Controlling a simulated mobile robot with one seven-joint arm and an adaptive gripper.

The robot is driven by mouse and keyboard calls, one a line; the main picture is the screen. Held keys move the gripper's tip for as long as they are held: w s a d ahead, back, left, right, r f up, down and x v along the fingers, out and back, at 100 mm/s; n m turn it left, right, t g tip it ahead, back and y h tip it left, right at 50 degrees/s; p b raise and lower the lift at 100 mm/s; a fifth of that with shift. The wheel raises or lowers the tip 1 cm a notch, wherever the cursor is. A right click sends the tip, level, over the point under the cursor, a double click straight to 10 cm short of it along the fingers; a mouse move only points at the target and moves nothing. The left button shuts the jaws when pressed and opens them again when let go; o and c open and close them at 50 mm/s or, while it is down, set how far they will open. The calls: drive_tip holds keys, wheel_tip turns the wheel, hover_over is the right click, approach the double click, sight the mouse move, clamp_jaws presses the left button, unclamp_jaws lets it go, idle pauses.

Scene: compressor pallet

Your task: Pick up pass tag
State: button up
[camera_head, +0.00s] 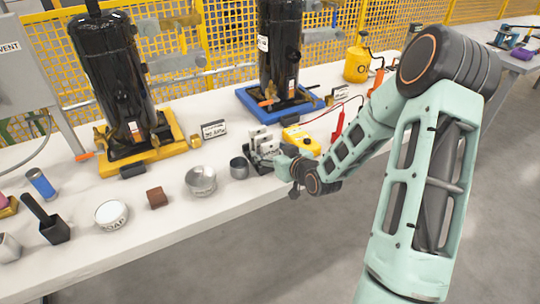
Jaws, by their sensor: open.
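I cannot make out a pass tag for sure. My arm reaches in from the right, and my gripper (264,150) is low over the front part of the white table, between the grey cup (239,168) and the yellow meter (301,140). Its jaws are open, and pale and dark parts overlap there, so I cannot tell what lies between or under the fingers. A small white label (134,128) shows on the left black compressor (106,75). A white placard (214,129) stands behind the gripper, to its left.
The left compressor stands on a yellow pallet (174,168), another black compressor (279,45) on a blue one (245,97). A metal bowl (201,182), brown block (156,198), soap tub (112,215) and black scoop (54,228) line the front. A yellow can (357,62) stands behind.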

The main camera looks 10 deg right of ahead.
drive_tip(key=shift+c, duration=0.4)
drive_tip(key=c, duration=1)
